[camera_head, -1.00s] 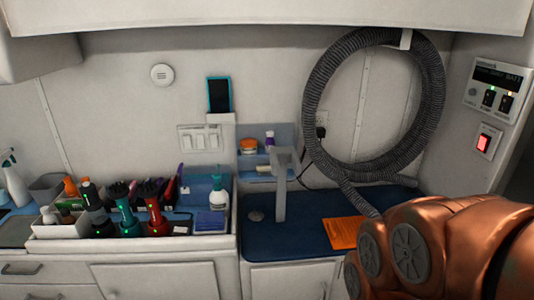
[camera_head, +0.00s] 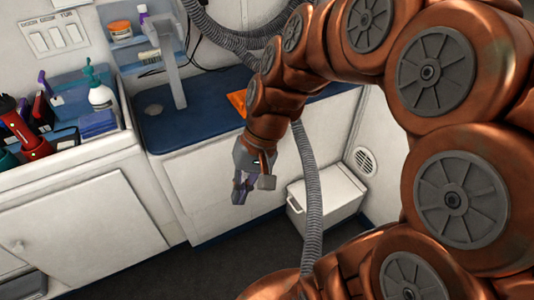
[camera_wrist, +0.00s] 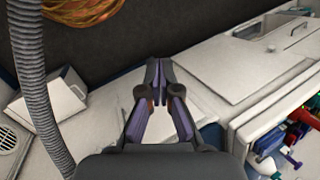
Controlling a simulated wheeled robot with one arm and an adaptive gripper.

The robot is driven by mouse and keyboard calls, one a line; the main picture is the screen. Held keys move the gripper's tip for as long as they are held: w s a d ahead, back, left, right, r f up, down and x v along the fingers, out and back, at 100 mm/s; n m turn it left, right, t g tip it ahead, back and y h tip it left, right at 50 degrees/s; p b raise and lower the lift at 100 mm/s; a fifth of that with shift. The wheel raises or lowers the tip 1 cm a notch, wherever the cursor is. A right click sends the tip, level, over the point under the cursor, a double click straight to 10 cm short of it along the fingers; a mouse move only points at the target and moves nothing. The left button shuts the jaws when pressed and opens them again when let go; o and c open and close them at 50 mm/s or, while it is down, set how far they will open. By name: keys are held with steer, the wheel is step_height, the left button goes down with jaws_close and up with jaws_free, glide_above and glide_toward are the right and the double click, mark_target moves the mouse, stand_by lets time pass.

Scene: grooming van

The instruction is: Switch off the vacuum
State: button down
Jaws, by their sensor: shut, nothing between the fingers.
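The vacuum itself cannot be made out for certain. A grey ribbed hose (camera_head: 312,190) hangs from the counter area down past a white box (camera_head: 328,203) on the floor; the hose also shows at the left of the wrist view (camera_wrist: 38,90). My gripper (camera_head: 243,196) is shut and empty, pointing down in front of the white cabinet below the blue counter, left of the hose and box. In the wrist view its fingertips (camera_wrist: 158,66) meet, with the cabinet front and dark floor beyond.
A blue counter (camera_head: 205,118) carries a grey tap (camera_head: 170,60) and an orange item (camera_head: 237,102). An orange coil (camera_wrist: 85,12) lies on the dark floor. A round vent (camera_head: 365,162) is on the wall.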

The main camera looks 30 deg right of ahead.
steer(key=w+d+f+m+t+y+b, duration=0.4)
steer(key=w+d+f+m+t+b, duration=0.3)
steer(key=w+d+f+b, duration=0.85)
steer(key=w+d+f+m+t+h+b, duration=0.1)
steer(key=w+d+f+m+t+b, duration=0.1)
steer(key=d+f+m+b, duration=0.2)
steer(key=d+f+b, duration=0.1)
steer(key=d+f, duration=0.2)
steer(key=d, duration=0.2)
steer(key=shift+w+d+t+b, duration=0.15)
steer(key=shift+w+t+b, duration=0.1)
steer(key=shift+t+b, duration=0.1)
steer(key=shift+w, duration=0.15)
steer(key=w+f, duration=0.1)
steer(key=w, duration=0.7)
steer(key=shift+w+d+f, duration=0.15)
steer(key=shift+w, duration=0.05)
steer(key=shift+w+p, duration=0.15)
steer(key=shift+p, duration=0.25)
steer(key=shift+w, duration=0.3)
